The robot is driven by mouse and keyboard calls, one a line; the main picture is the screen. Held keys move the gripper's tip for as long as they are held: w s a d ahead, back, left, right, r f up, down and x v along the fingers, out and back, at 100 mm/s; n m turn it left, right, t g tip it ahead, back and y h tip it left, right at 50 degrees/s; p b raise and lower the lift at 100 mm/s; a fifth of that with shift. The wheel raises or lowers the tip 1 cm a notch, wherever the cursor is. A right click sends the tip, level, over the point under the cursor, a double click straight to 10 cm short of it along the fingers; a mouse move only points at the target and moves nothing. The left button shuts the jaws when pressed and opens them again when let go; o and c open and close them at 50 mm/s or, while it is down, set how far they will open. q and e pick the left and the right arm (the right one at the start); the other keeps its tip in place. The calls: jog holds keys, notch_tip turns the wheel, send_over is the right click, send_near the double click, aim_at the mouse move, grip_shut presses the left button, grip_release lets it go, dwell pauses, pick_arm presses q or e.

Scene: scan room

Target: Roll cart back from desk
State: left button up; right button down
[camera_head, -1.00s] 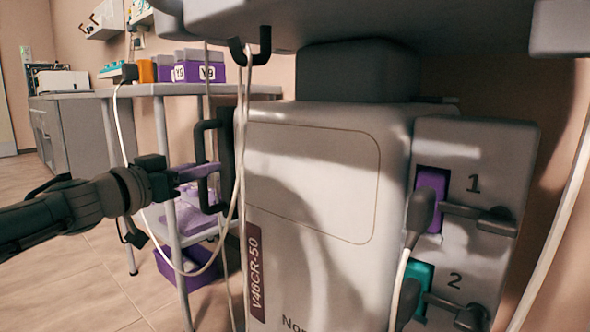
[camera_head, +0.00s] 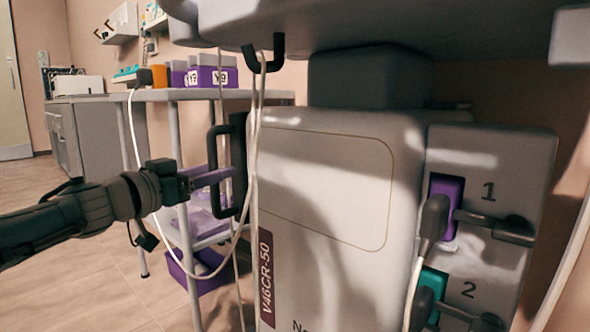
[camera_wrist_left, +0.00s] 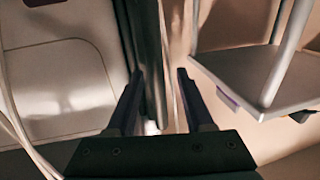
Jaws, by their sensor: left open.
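The cart is a light grey body (camera_head: 320,190) labelled V46CR-50, filling the middle and right of the head view. A black upright loop handle (camera_head: 213,172) sticks out from its left edge. My left gripper (camera_head: 232,176) comes in from the left, with its purple-grey fingers at the handle. In the left wrist view the two fingers (camera_wrist_left: 160,82) are apart, and the dark handle bar (camera_wrist_left: 151,50) shows between them, nearer the left finger; contact cannot be told. A grey slab (camera_head: 400,32) overhangs the cart. My right gripper is not in view.
A metal-legged table (camera_head: 180,94) with purple boxes (camera_head: 205,77) stands behind the handle. A white cable (camera_head: 255,130) hangs from a black hook (camera_head: 265,52) and loops past my gripper. Connectors with cables sit in ports 1 and 2. Open floor (camera_head: 95,270) lies to the left.

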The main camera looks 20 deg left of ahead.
pick_arm(q)
jog(key=s+a+p, duration=0.1)
jog(key=s+p, duration=0.5)
jog(key=s, duration=0.3)
jog(key=shift+s+a+p, duration=0.3)
jog(key=shift+a+p, duration=0.05)
jog(key=shift+r, duration=0.1)
